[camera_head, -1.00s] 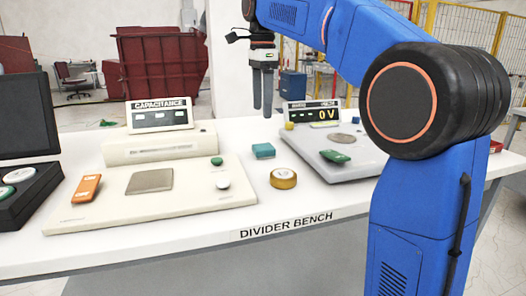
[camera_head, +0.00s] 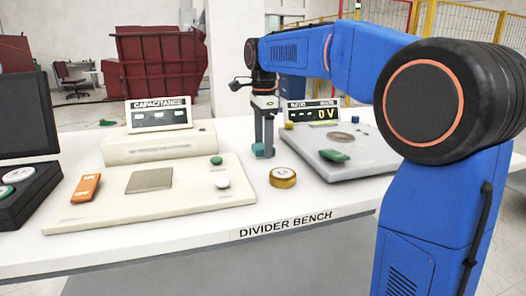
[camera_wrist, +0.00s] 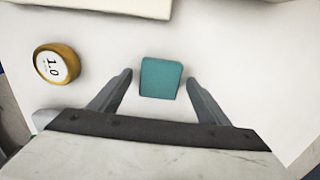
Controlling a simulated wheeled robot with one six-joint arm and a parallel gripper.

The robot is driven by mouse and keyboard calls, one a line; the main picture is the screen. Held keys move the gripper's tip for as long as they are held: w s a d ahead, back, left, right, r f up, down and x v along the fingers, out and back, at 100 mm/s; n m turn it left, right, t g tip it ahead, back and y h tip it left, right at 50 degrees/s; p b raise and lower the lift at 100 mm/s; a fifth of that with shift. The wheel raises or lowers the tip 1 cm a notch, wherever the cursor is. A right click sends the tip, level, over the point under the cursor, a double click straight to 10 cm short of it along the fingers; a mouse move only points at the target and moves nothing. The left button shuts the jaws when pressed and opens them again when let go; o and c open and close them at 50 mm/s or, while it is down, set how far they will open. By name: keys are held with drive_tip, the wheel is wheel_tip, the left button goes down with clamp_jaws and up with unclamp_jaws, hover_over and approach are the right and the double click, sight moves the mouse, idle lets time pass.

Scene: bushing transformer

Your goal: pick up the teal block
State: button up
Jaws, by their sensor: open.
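The teal block (camera_wrist: 161,78) sits on the white bench between the tips of my gripper's two fingers in the wrist view, with a gap on each side. My gripper (camera_wrist: 160,82) is open and empty. In the head view my gripper (camera_head: 264,150) points straight down at the teal block (camera_head: 257,152), and its fingers hide part of the block. The fingertips are close to the bench top.
A gold weight marked 1.0 (camera_head: 283,177) stands close in front of the block, and at left in the wrist view (camera_wrist: 57,63). The capacitance panel (camera_head: 150,190) is left. The grey ratio volts unit (camera_head: 350,165) is right.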

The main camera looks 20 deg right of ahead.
drive_tip(key=shift+f, duration=0.4)
drive_tip(key=c, duration=1.2)
drive_tip(key=shift+o, duration=0.2)
drive_tip(key=shift+r, duration=0.15)
wheel_tip(320, 180, up, 10)
